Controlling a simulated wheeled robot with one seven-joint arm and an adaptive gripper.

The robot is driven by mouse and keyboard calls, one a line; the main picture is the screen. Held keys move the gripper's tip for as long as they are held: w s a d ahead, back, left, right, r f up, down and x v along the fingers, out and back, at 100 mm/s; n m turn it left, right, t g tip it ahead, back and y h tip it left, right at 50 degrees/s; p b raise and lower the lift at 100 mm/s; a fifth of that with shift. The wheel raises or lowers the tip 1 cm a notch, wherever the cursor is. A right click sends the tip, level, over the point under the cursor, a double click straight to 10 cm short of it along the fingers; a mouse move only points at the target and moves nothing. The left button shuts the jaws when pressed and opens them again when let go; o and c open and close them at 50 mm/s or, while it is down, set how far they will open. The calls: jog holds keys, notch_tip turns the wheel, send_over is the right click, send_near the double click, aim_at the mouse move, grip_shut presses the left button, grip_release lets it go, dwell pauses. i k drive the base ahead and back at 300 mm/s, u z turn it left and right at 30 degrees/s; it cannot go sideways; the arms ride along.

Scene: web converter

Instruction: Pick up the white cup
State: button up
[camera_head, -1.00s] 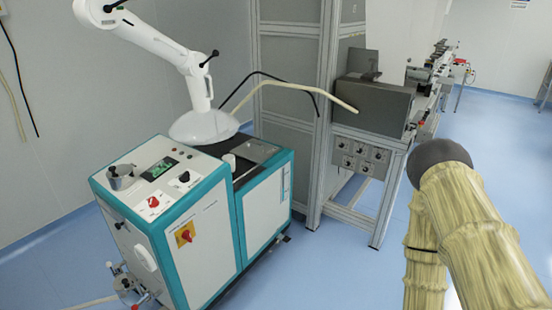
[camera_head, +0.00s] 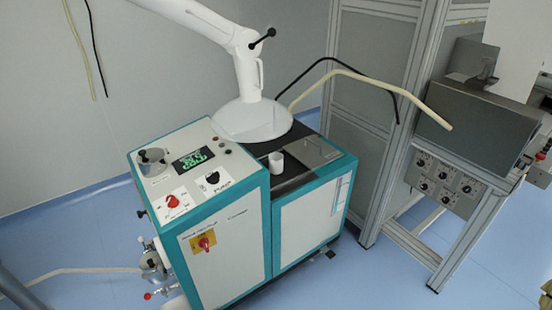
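The white cup (camera_head: 276,163) stands upright on the dark top of the teal and white machine (camera_head: 223,238). It sits just right of the raised control panel and in front of the white extraction hood (camera_head: 252,119). Nothing covers the cup from this side. My gripper is not in view.
A white jointed extraction arm (camera_head: 247,65) hangs over the machine's back. A grey metal frame (camera_head: 400,150) and a dark box (camera_head: 473,122) stand to the right. Pipes and valves (camera_head: 152,262) stick out at the lower left. Blue floor (camera_head: 385,278) is free in front and to the right.

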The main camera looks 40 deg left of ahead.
aim_at(275, 160)
jog(key=u, duration=0.65)
jog(key=i, duration=0.8)
jog(key=u, duration=0.8)
